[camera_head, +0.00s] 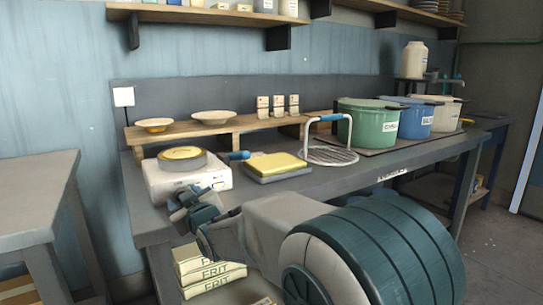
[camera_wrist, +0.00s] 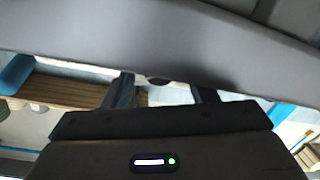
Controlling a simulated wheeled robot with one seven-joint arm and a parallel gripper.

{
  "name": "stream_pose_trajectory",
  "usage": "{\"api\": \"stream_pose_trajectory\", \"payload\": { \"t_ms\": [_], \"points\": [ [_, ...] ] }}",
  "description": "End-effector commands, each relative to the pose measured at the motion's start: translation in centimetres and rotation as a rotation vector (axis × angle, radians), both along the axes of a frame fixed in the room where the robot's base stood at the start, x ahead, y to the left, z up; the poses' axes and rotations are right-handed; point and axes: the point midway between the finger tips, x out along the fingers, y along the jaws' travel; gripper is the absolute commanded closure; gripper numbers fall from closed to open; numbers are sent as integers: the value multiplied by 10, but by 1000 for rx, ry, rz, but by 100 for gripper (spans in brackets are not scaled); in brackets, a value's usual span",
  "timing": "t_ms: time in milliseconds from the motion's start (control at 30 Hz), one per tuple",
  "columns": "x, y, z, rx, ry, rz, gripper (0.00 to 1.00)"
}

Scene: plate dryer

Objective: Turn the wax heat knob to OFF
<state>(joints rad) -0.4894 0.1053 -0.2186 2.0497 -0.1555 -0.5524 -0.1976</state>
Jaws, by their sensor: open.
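The wax heater (camera_head: 165,182) is a white box with a round pan of yellow wax (camera_head: 183,153) on top, near the left end of the workbench. My gripper (camera_head: 180,203) is at its front face, close to the lower front edge, and covers part of that face. The heat knob cannot be made out in the head view. In the wrist view my gripper (camera_wrist: 163,92) has its two dark fingers apart, with a pale surface and a small dark rounded thing (camera_wrist: 158,81) between them. That may be the knob; its setting and any contact cannot be told.
A yellow sponge-like block (camera_head: 275,162), a wire rack with a blue handle (camera_head: 330,154) and a green bucket (camera_head: 367,123) stand to the right on the bench. A wooden riser (camera_head: 240,125) holds bowls behind. FRIT boxes (camera_head: 212,270) lie below. My arm fills the lower front.

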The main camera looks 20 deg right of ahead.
Motion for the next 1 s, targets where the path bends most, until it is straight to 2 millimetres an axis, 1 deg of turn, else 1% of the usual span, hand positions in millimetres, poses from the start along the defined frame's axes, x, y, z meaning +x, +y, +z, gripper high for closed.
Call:
{"api": "stream_pose_trajectory", "payload": {
  "t_ms": [33, 467, 1000],
  "points": [
    [0, 0, 4, 40, 14, 1, 48],
    [0, -1, 3, 429, 125, -1, 48],
    [-102, -40, 1, 439, 124, -2, 48]
  ]
}}
